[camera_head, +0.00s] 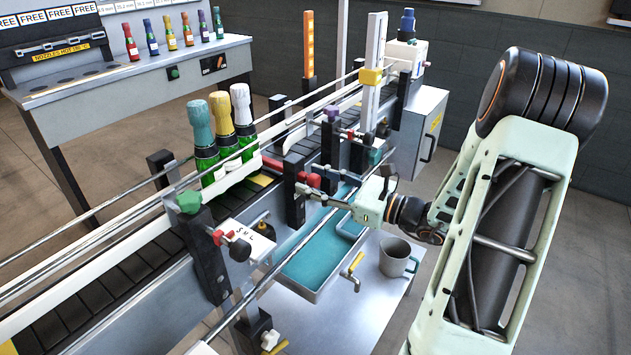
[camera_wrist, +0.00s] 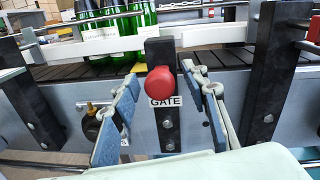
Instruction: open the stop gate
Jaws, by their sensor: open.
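The stop gate's round red knob (camera_wrist: 161,80) sits on a black post above a label reading GATE (camera_wrist: 166,102) in the wrist view. My gripper (camera_wrist: 165,95) is open, with one blue-padded finger to the left of the knob and one to the right. Gaps show between the fingers and the knob. In the head view my gripper (camera_head: 368,202) is at the conveyor's near side, and the knob cannot be told apart for certain there. Green bottles with foil tops in teal (camera_head: 199,122), gold (camera_head: 221,112) and white (camera_head: 241,104) stand upright on the conveyor.
The conveyor (camera_head: 120,285) runs diagonally with guide rails and black posts close around my gripper. A teal tray (camera_head: 318,262) and a grey mug (camera_head: 398,258) are below it. Several small bottles stand on a bench (camera_head: 120,90) at the back left.

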